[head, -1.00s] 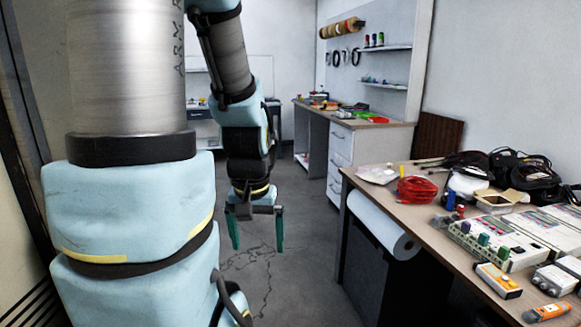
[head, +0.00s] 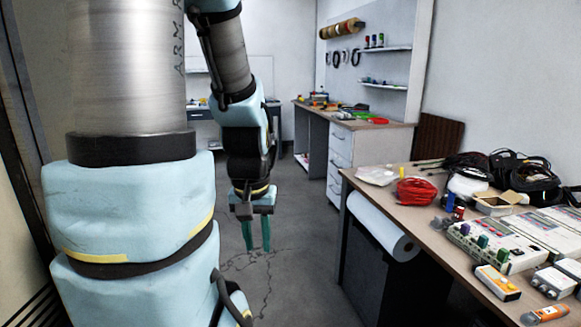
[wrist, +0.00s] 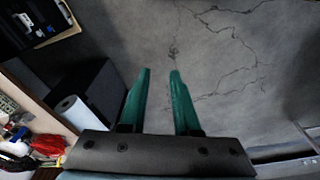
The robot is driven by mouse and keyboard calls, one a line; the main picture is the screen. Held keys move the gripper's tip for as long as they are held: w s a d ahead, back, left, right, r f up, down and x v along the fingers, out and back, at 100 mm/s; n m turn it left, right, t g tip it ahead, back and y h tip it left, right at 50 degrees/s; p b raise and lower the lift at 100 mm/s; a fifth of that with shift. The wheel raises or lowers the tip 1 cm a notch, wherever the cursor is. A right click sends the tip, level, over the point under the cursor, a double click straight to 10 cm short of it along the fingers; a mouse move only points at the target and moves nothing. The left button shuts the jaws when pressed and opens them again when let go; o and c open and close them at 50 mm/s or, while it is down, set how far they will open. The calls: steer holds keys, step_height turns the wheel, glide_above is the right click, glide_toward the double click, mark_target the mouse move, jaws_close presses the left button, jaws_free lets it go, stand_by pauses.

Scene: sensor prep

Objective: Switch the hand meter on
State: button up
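My gripper (head: 256,236) hangs over open floor left of the near workbench, pointing down, away from any object. Its two green fingers are partly apart with nothing between them; the gap also shows in the wrist view (wrist: 159,85). On the bench's near right lie two small hand-held devices: an orange and white one (head: 497,282) and an orange one with a grey end (head: 545,314), cut close to the picture's edge. I cannot tell which is the hand meter, and no switch or display state can be read at this size.
The floor between the benches is clear.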

jaws_close()
stand_by(0.9)
